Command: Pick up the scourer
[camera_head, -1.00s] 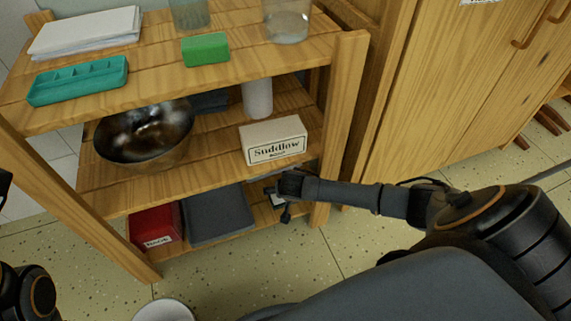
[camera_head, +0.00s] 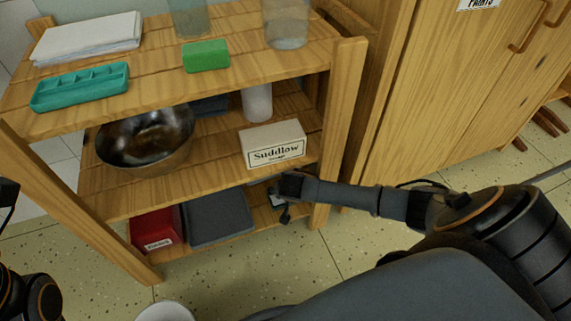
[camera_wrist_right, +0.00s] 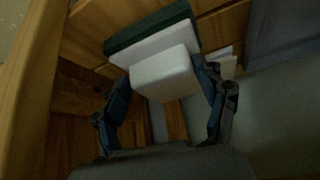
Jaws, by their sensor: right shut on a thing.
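My right gripper (camera_head: 280,198) reaches into the lower part of the wooden shelf unit, under the middle board, at its right end. In the right wrist view its two fingers (camera_wrist_right: 163,78) are closed on the sides of a pale white block (camera_wrist_right: 165,76). Right behind that block is a scourer-like block with a pale body and a dark green layer (camera_wrist_right: 150,27). I cannot tell whether the two touch. A plain bright green block (camera_head: 206,56) lies on the top shelf. Only dark parts of my left arm show at the left edge; its fingers are not visible.
The middle shelf holds a metal bowl (camera_head: 147,140), a white cylinder (camera_head: 257,103) and a "Suddlow" box (camera_head: 273,146) just above my right gripper. A red box (camera_head: 155,228) and a grey item (camera_head: 218,217) stand lower left. The cabinet (camera_head: 450,90) is at the right.

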